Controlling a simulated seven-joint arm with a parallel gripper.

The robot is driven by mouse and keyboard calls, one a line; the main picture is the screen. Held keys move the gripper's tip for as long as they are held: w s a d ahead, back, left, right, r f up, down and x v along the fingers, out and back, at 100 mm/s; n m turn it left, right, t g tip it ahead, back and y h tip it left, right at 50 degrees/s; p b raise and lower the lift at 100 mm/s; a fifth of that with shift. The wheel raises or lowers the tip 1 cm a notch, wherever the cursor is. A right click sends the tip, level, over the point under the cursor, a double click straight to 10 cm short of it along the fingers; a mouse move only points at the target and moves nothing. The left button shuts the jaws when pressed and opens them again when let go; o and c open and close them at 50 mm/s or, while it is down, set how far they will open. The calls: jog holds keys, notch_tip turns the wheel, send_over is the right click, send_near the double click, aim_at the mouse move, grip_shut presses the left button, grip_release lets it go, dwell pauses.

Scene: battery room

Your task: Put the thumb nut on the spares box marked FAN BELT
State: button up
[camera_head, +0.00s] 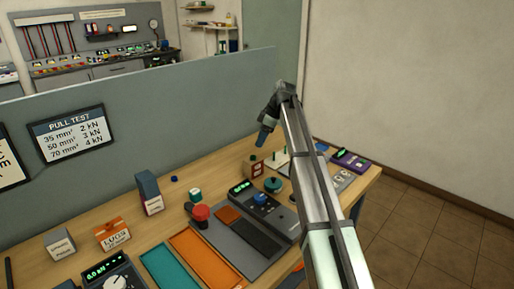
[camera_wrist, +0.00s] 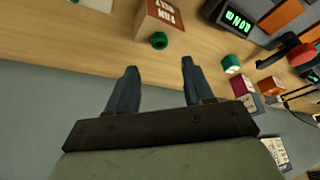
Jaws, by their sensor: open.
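The spares box marked FAN BELT (camera_head: 254,171) stands on the bench below my gripper, in the middle of the head view. Its red label shows upside down on the box in the wrist view (camera_wrist: 167,14). A small green shape (camera_head: 252,158) on the box in the head view looks like the same nut. My gripper (camera_wrist: 159,77) is open and empty, its blue fingers apart from nut and box. In the head view it hangs just above the box (camera_head: 263,138).
A teal round knob-like part (camera_head: 273,184) and a meter with a green display (camera_head: 262,203) stand close by. A grey partition (camera_head: 150,130) runs behind the bench.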

jog(key=shift+v, duration=2.25)
